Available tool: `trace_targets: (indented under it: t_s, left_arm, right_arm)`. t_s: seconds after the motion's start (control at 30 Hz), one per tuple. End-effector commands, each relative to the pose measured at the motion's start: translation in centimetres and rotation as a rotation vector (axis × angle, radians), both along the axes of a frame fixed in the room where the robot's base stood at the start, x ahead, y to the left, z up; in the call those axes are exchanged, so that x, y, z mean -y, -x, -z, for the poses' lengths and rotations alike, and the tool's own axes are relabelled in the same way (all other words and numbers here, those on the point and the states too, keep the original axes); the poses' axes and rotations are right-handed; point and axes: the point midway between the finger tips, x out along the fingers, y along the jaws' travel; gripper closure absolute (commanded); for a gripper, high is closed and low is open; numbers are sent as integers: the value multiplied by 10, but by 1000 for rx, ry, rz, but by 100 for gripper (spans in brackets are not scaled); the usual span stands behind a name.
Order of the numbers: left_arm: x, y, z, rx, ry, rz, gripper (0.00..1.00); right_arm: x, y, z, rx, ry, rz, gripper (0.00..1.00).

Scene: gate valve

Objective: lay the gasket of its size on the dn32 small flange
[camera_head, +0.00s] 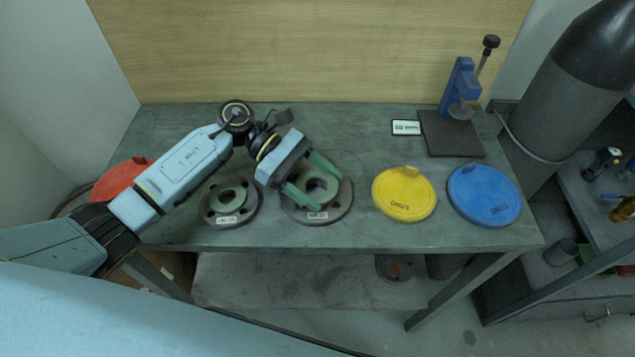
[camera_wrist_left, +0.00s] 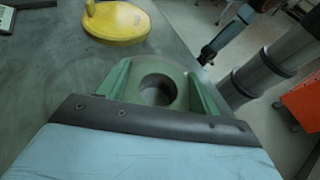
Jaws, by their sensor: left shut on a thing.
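My left gripper (camera_head: 312,182) reaches in over the right-hand dark round flange (camera_head: 338,208). Its green fingers are shut on a flat grey-green ring, the gasket (camera_wrist_left: 178,80), which has a round hole in its middle. In the head view the gasket is partly behind the fingers, and I cannot tell whether it touches the flange below. A second, smaller-looking dark flange (camera_head: 213,214) with a grey-green centre lies to the left. Both flanges have a small white label at the front, too small to read surely. My right gripper is out of view.
A yellow disc (camera_head: 403,208) with a tab and a blue disc (camera_head: 484,190) lie to the right on the grey table (camera_head: 350,118). A red disc (camera_head: 117,183) lies left, partly behind my arm. A blue stand (camera_head: 459,85) on a dark base is back right.

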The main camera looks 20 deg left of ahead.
Motion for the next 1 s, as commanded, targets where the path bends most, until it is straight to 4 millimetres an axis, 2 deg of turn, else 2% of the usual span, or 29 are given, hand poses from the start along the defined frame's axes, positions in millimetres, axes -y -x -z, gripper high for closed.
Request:
trace_targets:
  t_s: [0.03,1.0]
  left_arm:
    - [-1,4,12,-9,-23,4,58]
    - [-3,4,13,-10,-25,6,58]
  right_arm:
    - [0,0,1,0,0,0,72]
    - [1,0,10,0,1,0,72]
